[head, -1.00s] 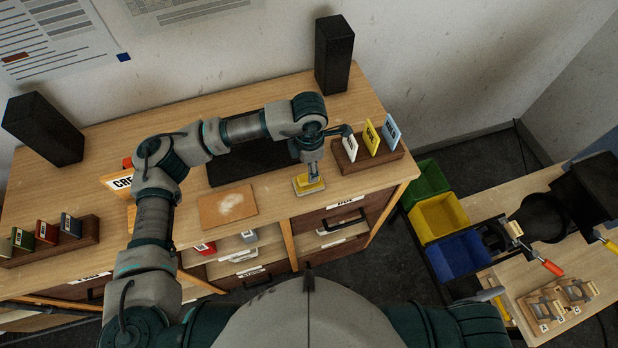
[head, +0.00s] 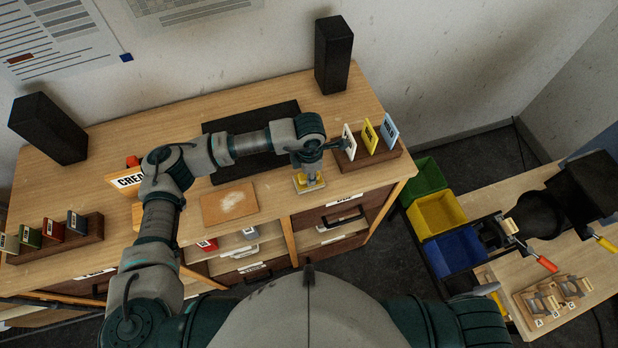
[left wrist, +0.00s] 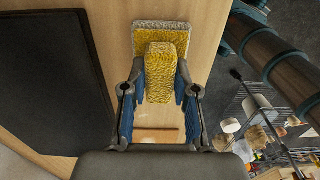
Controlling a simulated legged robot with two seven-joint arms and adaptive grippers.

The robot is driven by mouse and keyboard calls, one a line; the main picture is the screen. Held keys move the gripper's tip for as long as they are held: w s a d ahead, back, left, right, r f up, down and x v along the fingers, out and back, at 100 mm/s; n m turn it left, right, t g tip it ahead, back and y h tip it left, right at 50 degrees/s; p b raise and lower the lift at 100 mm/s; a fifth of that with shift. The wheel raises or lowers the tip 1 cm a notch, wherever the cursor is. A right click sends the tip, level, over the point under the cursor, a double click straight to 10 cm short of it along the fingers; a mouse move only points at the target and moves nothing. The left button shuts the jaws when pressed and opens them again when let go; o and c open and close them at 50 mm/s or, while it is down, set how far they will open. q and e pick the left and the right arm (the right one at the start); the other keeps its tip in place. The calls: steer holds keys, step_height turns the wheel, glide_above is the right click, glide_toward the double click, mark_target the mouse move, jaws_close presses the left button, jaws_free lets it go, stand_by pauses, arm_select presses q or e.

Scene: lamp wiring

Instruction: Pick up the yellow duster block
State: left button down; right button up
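The yellow duster block (head: 309,184) sits on the desk near its front edge, right of the dusty board. In the left wrist view the duster (left wrist: 161,70) shows a narrow yellow raised part over a wider yellow base with a pale rim. My left gripper (head: 312,175) is right above it, pointing down. In the left wrist view its two fingers (left wrist: 161,68) stand on either side of the raised part, with what look like slim gaps, so it seems open around it. My right gripper does not show clearly in any view.
A brown board (head: 229,204) with a pale dust patch lies left of the duster. A dark mat (head: 258,163) lies behind it. A wooden holder (head: 368,157) with upright cards stands close on the right. Two black speakers stand at the back.

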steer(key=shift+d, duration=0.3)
arm_select(q)
steer(key=shift+a+r, duration=0.1)
steer(key=shift+r, duration=0.4)
steer(key=shift+s+a+r+b, duration=0.1)
steer(key=shift+s+r+b, duration=0.2)
steer(key=shift+r+b, duration=0.25)
steer(key=shift+s+r+b, duration=0.25)
steer(key=shift+r+b, duration=0.1)
steer(key=shift+r, duration=0.3)
steer(key=s+a+r+b, duration=0.1)
steer(key=s+a+b, duration=0.2)
steer(key=s, duration=1.1)
steer(key=shift+s+r, duration=0.35)
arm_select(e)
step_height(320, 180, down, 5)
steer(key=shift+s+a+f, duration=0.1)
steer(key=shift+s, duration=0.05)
